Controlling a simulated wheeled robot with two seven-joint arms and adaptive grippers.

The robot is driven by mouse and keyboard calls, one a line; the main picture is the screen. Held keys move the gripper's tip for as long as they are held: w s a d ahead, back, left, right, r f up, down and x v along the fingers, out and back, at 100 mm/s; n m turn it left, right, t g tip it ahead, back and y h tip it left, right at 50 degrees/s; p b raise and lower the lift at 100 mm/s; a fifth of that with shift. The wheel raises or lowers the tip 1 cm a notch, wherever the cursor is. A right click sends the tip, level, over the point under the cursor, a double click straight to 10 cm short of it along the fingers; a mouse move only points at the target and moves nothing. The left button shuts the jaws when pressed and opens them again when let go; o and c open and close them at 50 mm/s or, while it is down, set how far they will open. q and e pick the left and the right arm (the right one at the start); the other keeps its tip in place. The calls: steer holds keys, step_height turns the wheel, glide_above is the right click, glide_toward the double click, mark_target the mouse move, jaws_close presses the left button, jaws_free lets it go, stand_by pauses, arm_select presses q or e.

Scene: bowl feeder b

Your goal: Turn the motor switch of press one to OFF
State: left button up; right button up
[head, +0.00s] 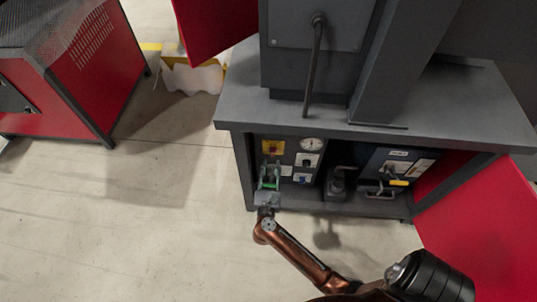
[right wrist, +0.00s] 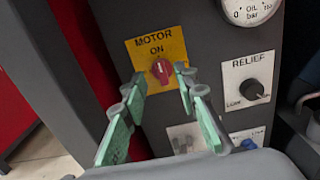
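The motor switch (right wrist: 162,70) is a red knob on a yellow plate lettered MOTOR and ON. Its white mark looks about upright, towards ON; no OFF lettering is visible. In the head view the yellow plate (head: 272,147) is at the upper left of the panel under the press table. My right gripper (head: 269,172) is open, with green pads, just below the plate. In the right wrist view its fingertips lie left and right of the knob, and I see no contact; the remaining depth gap is hard to judge. My left gripper is in neither view.
A relief knob (right wrist: 252,88) and an oil gauge (head: 312,144) sit right of the switch. The press table (head: 450,105) overhangs the panel. A red door (head: 480,215) stands open at right.

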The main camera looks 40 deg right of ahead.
mark_target(272, 153)
steer(key=b+x, duration=0.1)
steer(key=x, duration=0.4)
steer(key=shift+f+b, duration=0.15)
steer(key=shift+b, duration=0.15)
steer(key=shift+w+d, duration=0.35)
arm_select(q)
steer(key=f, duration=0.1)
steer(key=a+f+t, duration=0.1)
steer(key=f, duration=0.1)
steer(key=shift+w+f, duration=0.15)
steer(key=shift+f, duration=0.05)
arm_select(e)
steer(key=shift+c, duration=0.2)
jaws_close()
